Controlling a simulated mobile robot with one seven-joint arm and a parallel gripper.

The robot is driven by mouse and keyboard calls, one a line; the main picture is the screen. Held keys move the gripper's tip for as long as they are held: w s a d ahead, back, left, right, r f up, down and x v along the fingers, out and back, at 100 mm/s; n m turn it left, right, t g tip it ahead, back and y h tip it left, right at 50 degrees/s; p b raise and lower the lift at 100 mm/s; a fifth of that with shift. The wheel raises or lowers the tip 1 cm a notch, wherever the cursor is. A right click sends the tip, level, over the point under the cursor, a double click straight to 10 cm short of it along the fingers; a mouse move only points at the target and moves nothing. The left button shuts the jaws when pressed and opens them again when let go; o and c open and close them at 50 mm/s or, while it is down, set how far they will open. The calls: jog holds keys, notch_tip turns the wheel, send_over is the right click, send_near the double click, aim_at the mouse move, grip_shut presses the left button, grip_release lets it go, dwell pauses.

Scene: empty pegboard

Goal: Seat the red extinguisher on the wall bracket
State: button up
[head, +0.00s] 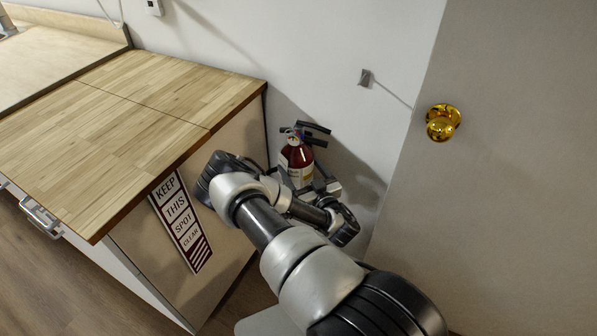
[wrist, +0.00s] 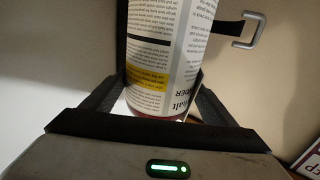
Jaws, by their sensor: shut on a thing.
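The red extinguisher (head: 296,157) stands upright near the wall, in the gap between the counter and the door, with its black handle on top. Its pale label with a yellow band (wrist: 150,76) fills the middle of the wrist view. My gripper (head: 314,187) is shut on its lower body, one finger on each side. In the wrist view a black strap with a grey metal loop (wrist: 247,29) sticks out to the right beside the cylinder. It looks like part of the wall bracket, otherwise hidden. I cannot tell whether the extinguisher touches the bracket or is seated.
A wooden counter (head: 130,95) is close on the left, with a "KEEP THIS SPOT CLEAR" sign (head: 182,222) on its end panel. A door with a brass knob (head: 442,122) is on the right. A small grey wall fitting (head: 365,78) is above the gap.

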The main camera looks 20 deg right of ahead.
jog(key=shift+w+d+f+b, duration=0.1)
jog(key=shift+w+d+b, duration=0.35)
jog(key=shift+w, duration=0.45)
jog(key=shift+w+d+f+b, duration=0.15)
jog(key=shift+w+d+b, duration=0.25)
jog(key=shift+w, duration=0.45)
jog(key=shift+w+d+f+b, duration=0.1)
jog(key=shift+w+d+b, duration=0.3)
jog(key=shift+w, duration=0.6)
jog(key=shift+r, duration=0.1)
jog(key=shift+f+b, duration=1.1)
jog(key=shift+f, duration=0.85)
dwell(2.1)
jog(key=o, duration=1.9)
jog(key=shift+c, duration=0.2)
jog(key=shift+o, duration=1.3)
jog(key=shift+s+f, duration=0.15)
jog(key=shift+s, duration=0.05)
